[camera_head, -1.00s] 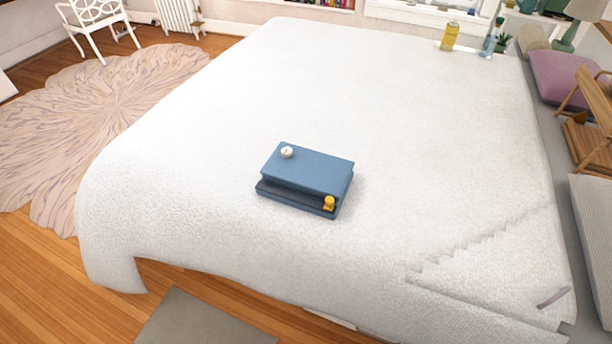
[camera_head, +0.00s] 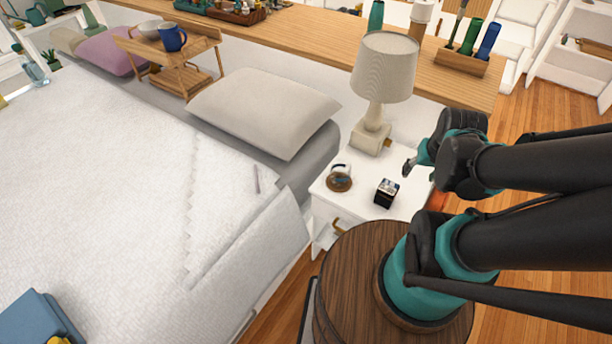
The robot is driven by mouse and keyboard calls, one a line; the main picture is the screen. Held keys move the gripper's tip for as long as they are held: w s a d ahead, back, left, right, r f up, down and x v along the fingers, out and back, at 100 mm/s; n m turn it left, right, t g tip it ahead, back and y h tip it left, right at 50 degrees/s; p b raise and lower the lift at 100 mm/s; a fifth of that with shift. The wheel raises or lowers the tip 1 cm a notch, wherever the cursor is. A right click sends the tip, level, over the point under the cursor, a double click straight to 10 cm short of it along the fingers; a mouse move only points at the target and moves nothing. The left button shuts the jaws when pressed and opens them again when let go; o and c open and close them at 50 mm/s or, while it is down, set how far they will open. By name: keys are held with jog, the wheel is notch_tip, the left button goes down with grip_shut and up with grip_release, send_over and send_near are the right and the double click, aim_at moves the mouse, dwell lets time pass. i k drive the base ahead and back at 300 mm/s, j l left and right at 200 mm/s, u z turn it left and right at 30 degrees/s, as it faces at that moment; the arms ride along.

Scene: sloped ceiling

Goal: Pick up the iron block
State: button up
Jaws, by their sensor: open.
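A small dark block with a shiny, light-marked top (camera_head: 387,193) sits on the white nightstand (camera_head: 345,207) beside the bed; it looks like the iron block. My gripper (camera_head: 411,165) is above and to the right of the block in the picture, apart from it. It is open, and I see nothing held in it. My own wrist hides part of the gripper.
A round brown-based item with a glassy top (camera_head: 339,178) stands left of the block. A lamp (camera_head: 383,75) stands behind it. The bed (camera_head: 130,190) with a pillow (camera_head: 265,110) lies left. A round wooden top (camera_head: 345,280) is in front.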

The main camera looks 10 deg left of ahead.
aim_at(385, 194)
jog(key=k+l+z, duration=0.1)
jog(key=k+l, duration=0.65)
jog(key=l, duration=0.15)
